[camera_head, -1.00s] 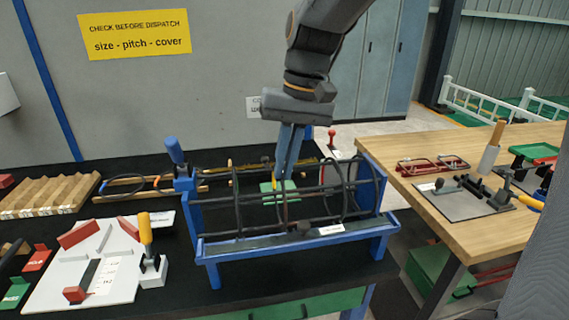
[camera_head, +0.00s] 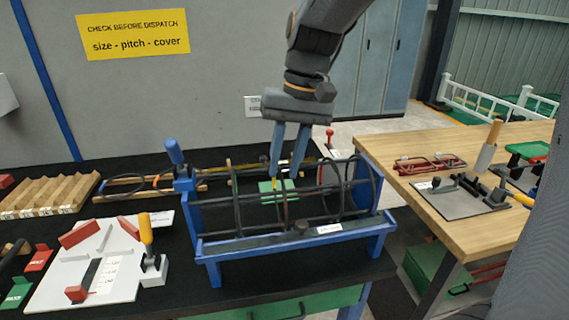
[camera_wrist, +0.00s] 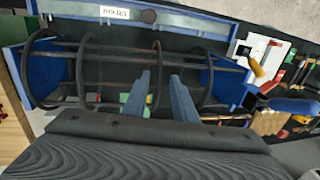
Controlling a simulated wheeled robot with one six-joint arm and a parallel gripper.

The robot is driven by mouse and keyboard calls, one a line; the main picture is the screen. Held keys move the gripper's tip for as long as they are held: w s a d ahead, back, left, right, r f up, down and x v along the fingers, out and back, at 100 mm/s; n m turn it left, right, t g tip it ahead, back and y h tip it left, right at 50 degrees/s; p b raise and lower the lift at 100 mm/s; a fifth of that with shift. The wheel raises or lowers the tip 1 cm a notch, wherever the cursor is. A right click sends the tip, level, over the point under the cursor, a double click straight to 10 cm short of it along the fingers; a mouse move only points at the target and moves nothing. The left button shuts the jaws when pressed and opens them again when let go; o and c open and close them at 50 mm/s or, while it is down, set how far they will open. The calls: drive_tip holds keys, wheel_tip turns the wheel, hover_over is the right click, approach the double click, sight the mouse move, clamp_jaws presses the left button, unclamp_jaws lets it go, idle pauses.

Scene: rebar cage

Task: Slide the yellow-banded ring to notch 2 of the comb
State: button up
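The yellow-banded ring (camera_head: 284,207) is a thin dark hoop around the long bars of the cage; its yellow band shows beside the left fingertip. In the wrist view the ring (camera_wrist: 157,62) runs between my two blue fingers. My gripper (camera_head: 285,178) is open, with its fingertips at the ring's upper part, one to each side. It also shows in the wrist view (camera_wrist: 160,78). Whether a finger touches the ring cannot be told. A dark front bar (camera_head: 265,242) with a white label runs along the blue frame; comb notches are too small to make out.
The blue frame (camera_head: 205,245) has end plates at both sides. A green block (camera_head: 268,197) lies behind the bars. A wooden table (camera_head: 450,160) stands at the right.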

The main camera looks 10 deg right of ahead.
wheel_tip(320, 180, up, 7)
drive_tip(key=d+b, duration=0.1)
drive_tip(key=shift+d+r, duration=0.2)
drive_tip(key=shift+d, duration=0.05)
idle(0.3)
